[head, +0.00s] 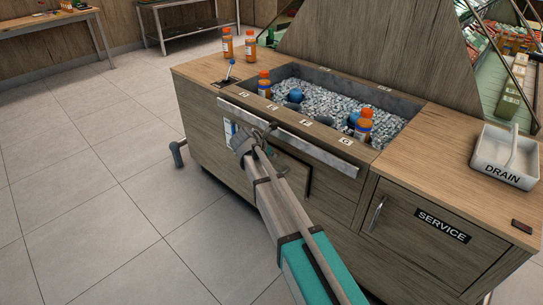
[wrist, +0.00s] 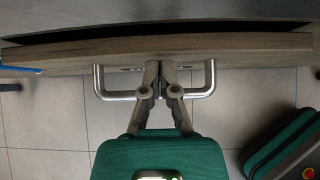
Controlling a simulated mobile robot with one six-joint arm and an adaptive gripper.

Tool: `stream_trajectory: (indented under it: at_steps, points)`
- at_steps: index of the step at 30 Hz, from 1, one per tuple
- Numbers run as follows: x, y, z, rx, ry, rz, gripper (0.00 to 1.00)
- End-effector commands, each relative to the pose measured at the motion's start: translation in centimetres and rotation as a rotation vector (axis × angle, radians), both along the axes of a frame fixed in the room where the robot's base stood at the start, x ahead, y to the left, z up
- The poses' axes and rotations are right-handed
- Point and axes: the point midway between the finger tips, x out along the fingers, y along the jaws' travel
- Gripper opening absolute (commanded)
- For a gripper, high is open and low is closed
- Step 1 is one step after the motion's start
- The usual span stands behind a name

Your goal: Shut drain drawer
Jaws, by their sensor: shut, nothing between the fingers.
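The drain drawer's wooden front (wrist: 240,48) spans the wrist view, with a narrow dark gap behind its top edge, so it stands slightly open. Its metal bar handle (wrist: 211,82) faces me. My gripper (wrist: 160,66) is shut and empty, its fingertips close together at the drawer front, between the two ends of the handle. I cannot tell whether they touch the wood. In the head view a wooden panel, apparently the drawer (head: 292,172), shows under the counter, partly hidden by my arm. The fingertips are hard to make out there.
The counter (head: 440,131) holds an ice bin (head: 320,98) with bottles and a white tray marked DRAIN (head: 505,155). A SERVICE door (head: 430,235) with a handle is at the right. A metal rail (head: 300,142) runs along the counter front. Open tiled floor (head: 90,200) lies left.

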Motion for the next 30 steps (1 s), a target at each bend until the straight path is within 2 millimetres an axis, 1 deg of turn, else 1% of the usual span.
stream_trajectory:
  at_steps: [5, 8, 12, 15, 30]
  points:
    - [0.1, 0.0, 0.0, 0.0, 0.0, 0.0, 0.0]
    - [0.7, -0.4, 0.0, 0.001, 0.0, -0.001, 0.0]
    - [2.0, -1.4, 0.0, 0.001, -0.002, -0.001, 0.0]
    - [2.4, -1.8, 0.0, -0.001, -0.001, 0.0, 0.0]
    - [2.4, -1.8, 0.1, -0.005, -0.005, -0.001, 0.0]
